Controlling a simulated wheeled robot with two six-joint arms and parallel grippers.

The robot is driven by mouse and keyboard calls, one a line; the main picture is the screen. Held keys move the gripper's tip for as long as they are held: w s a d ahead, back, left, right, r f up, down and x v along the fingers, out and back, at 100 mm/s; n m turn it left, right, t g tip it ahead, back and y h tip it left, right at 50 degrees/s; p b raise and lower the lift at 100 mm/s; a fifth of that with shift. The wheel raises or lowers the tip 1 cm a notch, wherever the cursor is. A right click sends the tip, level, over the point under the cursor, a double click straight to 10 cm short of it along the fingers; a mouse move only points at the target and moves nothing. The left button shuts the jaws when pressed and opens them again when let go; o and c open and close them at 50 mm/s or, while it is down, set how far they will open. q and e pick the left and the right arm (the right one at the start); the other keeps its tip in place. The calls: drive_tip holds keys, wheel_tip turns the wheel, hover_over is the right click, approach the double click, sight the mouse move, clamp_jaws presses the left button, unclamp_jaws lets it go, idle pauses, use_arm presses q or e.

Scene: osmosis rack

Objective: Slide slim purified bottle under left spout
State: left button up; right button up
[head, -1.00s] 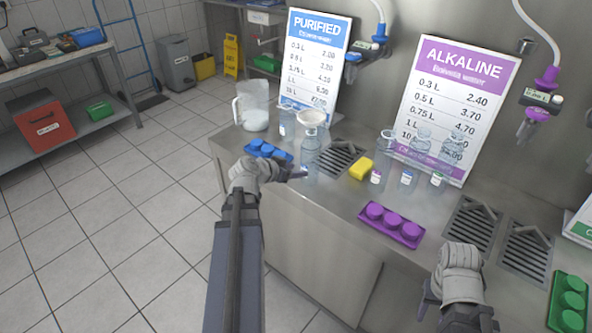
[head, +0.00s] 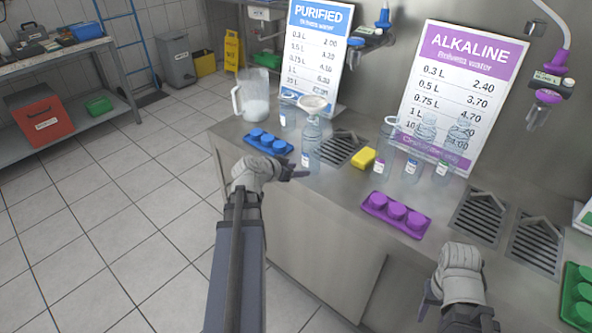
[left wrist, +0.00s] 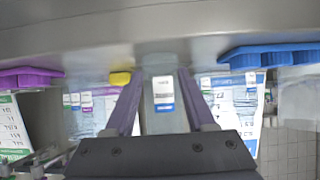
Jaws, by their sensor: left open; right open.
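A slim clear bottle (head: 310,148) with a white and blue label stands upright near the counter's front edge. In the left wrist view, where the scene is upside down, the bottle (left wrist: 164,112) shows between the two fingers. My left gripper (head: 298,173) is open, low at the bottle's front; I cannot tell whether a finger touches it.
A blue cap tray (head: 268,146) lies left of the bottle, with a white jug (head: 252,96) behind. A yellow sponge (head: 362,159) lies right of the grate. A purple cap tray (head: 396,215) and several other bottles (head: 412,160) stand farther right.

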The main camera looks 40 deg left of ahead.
use_arm(q)
drive_tip(key=shift+w+f+b, duration=0.2)
drive_tip(key=shift+f+b, duration=0.6)
drive_tip(key=shift+f, duration=0.2)
drive_tip(key=shift+w+d, duration=0.3)
drive_tip(key=shift+w, duration=3.25)
drive_tip(key=shift+w+d, duration=0.3)
drive_tip(key=shift+w, duration=3.3)
drive_tip(key=shift+w+d, duration=0.3)
drive_tip(key=shift+w, duration=3.25)
drive_tip(key=shift+s+a, duration=0.2)
drive_tip(key=shift+s, duration=2.35)
drive_tip(key=shift+s+a, duration=0.2)
drive_tip(key=shift+s, duration=2.35)
drive_tip(key=shift+r, duration=0.2)
drive_tip(key=s+r+p, duration=0.1)
drive_tip(key=r+p, duration=0.1)
drive_tip(key=s+r+p, duration=0.1)
drive_tip(key=r+p, duration=0.1)
drive_tip(key=p, duration=0.1)
drive_tip(key=s+r+p, duration=0.1)
drive_tip(key=r+p, duration=0.1)
drive_tip(key=r, duration=0.1)
drive_tip(key=shift+a, duration=0.15)
drive_tip(key=shift+f, duration=0.1)
